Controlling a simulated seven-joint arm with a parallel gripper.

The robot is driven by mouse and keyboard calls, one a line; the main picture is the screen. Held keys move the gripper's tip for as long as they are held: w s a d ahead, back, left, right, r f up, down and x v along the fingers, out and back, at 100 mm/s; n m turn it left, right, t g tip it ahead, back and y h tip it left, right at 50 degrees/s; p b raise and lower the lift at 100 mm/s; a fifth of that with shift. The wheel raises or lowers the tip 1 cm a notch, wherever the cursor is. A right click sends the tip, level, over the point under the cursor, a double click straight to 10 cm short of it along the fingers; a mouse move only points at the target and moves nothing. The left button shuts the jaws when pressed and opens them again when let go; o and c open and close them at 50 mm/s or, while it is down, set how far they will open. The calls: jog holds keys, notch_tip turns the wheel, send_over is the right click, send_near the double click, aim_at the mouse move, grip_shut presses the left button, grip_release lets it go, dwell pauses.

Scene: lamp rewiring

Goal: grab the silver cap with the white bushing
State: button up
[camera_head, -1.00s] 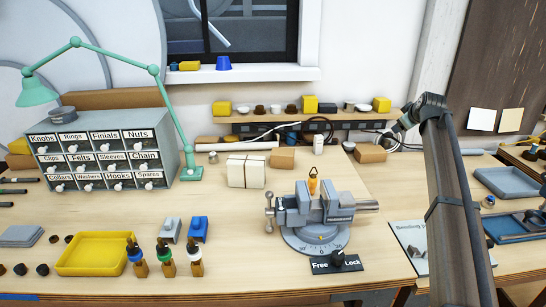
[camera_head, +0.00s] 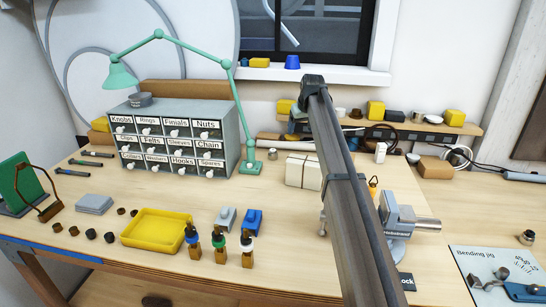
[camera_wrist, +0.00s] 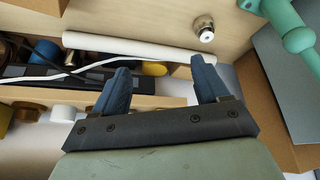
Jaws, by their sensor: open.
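The silver cap (camera_wrist: 203,24) with the white bushing (camera_wrist: 206,37) sits on the table near the top of the wrist view, beside the green lamp base. In the head view, a small silver cap (camera_head: 272,154) stands on the table just right of the lamp base. My gripper (camera_wrist: 160,66) is open and empty in the wrist view, with its two blue fingers apart. The cap lies beyond the right fingertip, not between the fingers. In the head view my arm hides the gripper.
The green lamp base (camera_wrist: 298,38) is close to the cap. A white tube (camera_wrist: 135,45) lies just beyond the fingertips, near a shelf with cables. Cream boxes (camera_head: 302,171) stand right of the cap. The labelled drawer cabinet (camera_head: 175,140) is left of the lamp base.

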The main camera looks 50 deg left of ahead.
send_near(273, 150)
jog(key=shift+g, duration=0.3)
jog(key=x, duration=0.5)
jog(key=shift+w+a, duration=0.1)
jog(key=shift+w, duration=0.05)
jog(key=shift+x, duration=2.6)
jog(key=shift+w+r, duration=0.1)
jog(key=shift+w, duration=0.05)
jog(key=c, duration=1.2)
